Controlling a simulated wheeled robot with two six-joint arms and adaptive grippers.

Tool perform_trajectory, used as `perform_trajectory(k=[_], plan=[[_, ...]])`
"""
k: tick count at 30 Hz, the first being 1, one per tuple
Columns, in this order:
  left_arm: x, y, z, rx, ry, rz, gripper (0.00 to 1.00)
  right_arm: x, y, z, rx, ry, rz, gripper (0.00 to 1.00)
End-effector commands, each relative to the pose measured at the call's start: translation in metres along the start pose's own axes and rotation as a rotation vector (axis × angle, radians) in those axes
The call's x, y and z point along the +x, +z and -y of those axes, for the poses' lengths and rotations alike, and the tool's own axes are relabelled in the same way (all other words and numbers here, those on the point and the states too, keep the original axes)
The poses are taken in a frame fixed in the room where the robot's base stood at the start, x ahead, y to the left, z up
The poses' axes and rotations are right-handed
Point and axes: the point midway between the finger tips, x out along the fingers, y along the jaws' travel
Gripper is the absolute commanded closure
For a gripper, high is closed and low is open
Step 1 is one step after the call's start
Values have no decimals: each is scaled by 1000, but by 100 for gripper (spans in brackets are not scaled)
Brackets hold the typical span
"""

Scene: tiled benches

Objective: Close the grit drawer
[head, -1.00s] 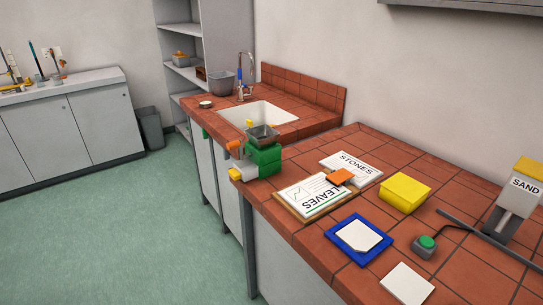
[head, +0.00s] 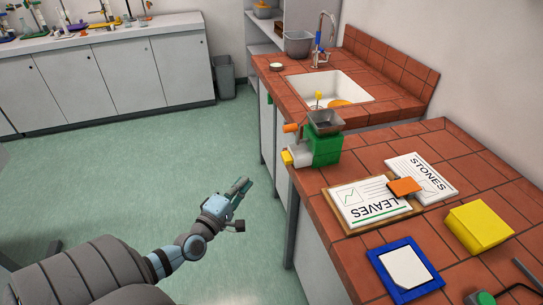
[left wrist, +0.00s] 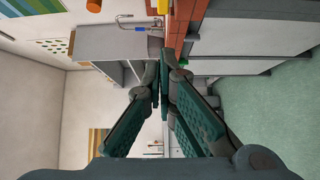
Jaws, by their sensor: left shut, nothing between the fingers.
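A green grinder (head: 325,149) with a grey hopper (head: 325,121) on top stands at the left edge of the near tiled bench. A white drawer (head: 301,154) with a yellow knob (head: 287,157) sticks out of its left side, past the bench edge. An orange grip (head: 291,128) shows above the drawer. My left gripper (head: 241,186) is shut and empty over the floor, left of the drawer and apart from it. Its closed fingers (left wrist: 160,74) fill the middle of the left wrist view, where the drawer cannot be made out clearly. My right gripper is not in view.
A sink (head: 350,88) is behind the grinder. The green floor (head: 160,150) left of the bench is open.

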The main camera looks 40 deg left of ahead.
Motion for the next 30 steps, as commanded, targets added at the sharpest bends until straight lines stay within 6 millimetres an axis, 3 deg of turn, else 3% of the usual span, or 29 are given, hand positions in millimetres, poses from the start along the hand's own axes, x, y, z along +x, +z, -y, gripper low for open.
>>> perform_trajectory(k=[5,16,18,24,30], plan=[[19,-1,-2,-21,10,-4,100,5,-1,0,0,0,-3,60],[98,-2,1,-18,9,-6,100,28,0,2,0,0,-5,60],[107,7,-1,-21,6,-5,100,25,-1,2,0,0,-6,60],[124,24,-2,-17,5,-4,100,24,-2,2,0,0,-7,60],[126,27,-2,-16,4,-4,100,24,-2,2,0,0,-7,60]])
